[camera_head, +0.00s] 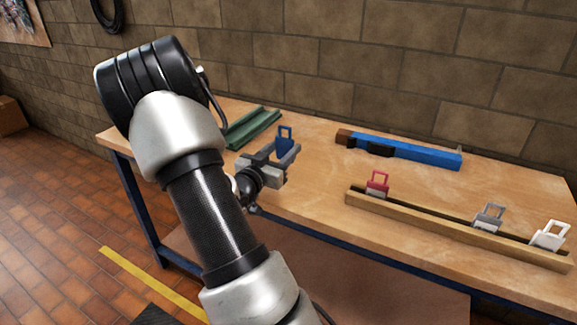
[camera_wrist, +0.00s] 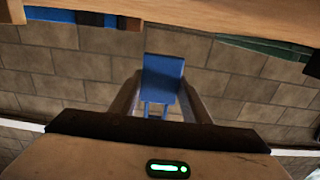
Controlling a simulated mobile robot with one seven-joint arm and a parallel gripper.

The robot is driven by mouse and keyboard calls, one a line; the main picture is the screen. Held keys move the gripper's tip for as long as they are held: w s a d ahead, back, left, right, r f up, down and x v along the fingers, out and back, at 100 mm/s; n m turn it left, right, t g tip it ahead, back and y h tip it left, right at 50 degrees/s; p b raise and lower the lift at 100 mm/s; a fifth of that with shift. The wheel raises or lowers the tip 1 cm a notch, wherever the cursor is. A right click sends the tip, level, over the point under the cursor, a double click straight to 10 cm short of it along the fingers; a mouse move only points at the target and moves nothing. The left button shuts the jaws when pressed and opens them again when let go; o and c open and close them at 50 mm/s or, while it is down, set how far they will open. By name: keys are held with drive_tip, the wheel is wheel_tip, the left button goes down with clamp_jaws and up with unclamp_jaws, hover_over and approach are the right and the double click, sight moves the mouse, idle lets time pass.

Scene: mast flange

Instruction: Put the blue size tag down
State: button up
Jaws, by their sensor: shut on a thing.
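The blue size tag (camera_head: 285,141) is a small blue plate with a loop handle. It is upright between the fingers of my gripper (camera_head: 283,158), over the left part of the workbench. In the wrist view the blue tag (camera_wrist: 163,82) sits between the two fingers of my gripper (camera_wrist: 160,95). My gripper is shut on it. The tag looks held above the bench top; the exact gap cannot be told. The wooden rail (camera_head: 450,228) at the front right holds a red tag (camera_head: 377,184), a grey tag (camera_head: 489,217) and a white tag (camera_head: 549,236), all upright.
A green channel-shaped piece (camera_head: 252,128) lies on the workbench (camera_head: 320,205) behind my gripper. A blue bar tool with a wooden end (camera_head: 420,153) lies near the brick wall. The bench top between my gripper, the blue tool and the rail is clear.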

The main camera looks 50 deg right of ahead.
drive_tip(key=shift+f+b, duration=0.5)
drive_tip(key=shift+f, duration=1.8)
drive_tip(key=shift+f, duration=0.2)
drive_tip(key=o, duration=1.1)
drive_tip(key=shift+c, duration=0.2)
